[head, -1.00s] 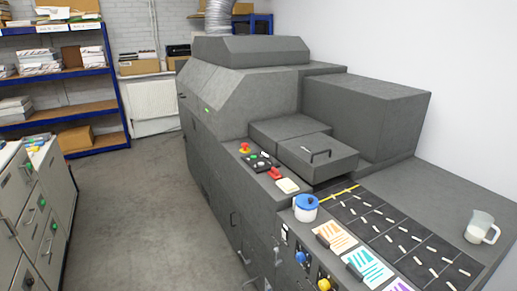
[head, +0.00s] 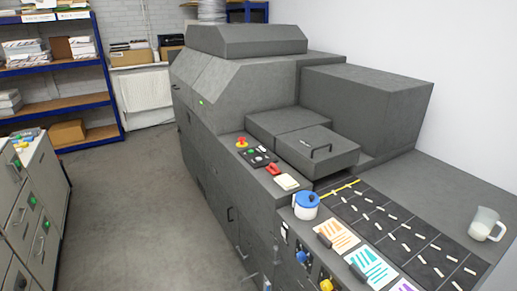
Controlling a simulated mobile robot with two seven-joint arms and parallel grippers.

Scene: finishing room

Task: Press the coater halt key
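The grey coater machine (head: 245,95) fills the middle of the head view. On its near top edge is a small black control panel (head: 258,157) with several small buttons. A red mushroom-shaped button on a yellow base (head: 241,143) sits at the panel's far end. A red switch or lever (head: 273,169) lies at the near end, beside a white pad (head: 286,182). Any lettering on the keys is too small to read, so I cannot tell which one is the halt key. Neither of my grippers shows in the head view.
A blue-lidded white pot (head: 306,206), colour sample cards (head: 336,236) and a clear jug (head: 486,224) stand on the near worktop. Grey drawer cabinets (head: 30,215) stand at the left, blue shelving (head: 60,90) behind. The floor (head: 140,210) between cabinets and machine is clear.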

